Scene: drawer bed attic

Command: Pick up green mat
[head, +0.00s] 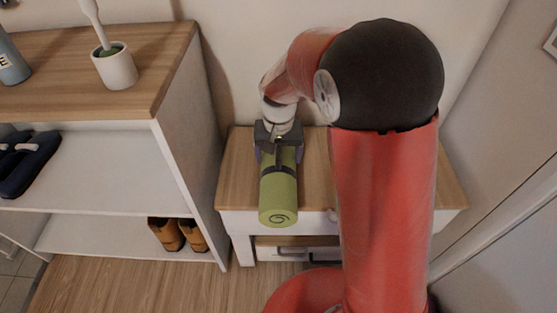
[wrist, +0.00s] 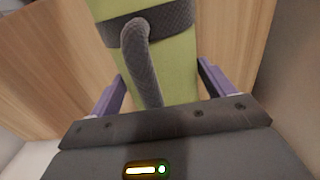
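The green mat (head: 279,200) is rolled up, with a dark strap around it. It lies lengthwise over the small wooden-topped table, its spiral end toward the front edge. My gripper (head: 278,150) is over the mat's far end, pointing down. In the wrist view the mat (wrist: 178,65) with its grey strap (wrist: 140,50) runs between the two purple fingers of my gripper (wrist: 160,75). The fingertips are close beside the mat's two sides. I cannot tell whether they press on it. The mat's far end is partly hidden by my gripper.
A white shelf unit (head: 185,130) with a wooden top stands left of the table (head: 236,180). It holds a white pot (head: 115,68) with a brush, dark blue shoes (head: 30,160) and brown shoes (head: 178,234). A wall is close behind the table. Tabletop is bare left of the mat.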

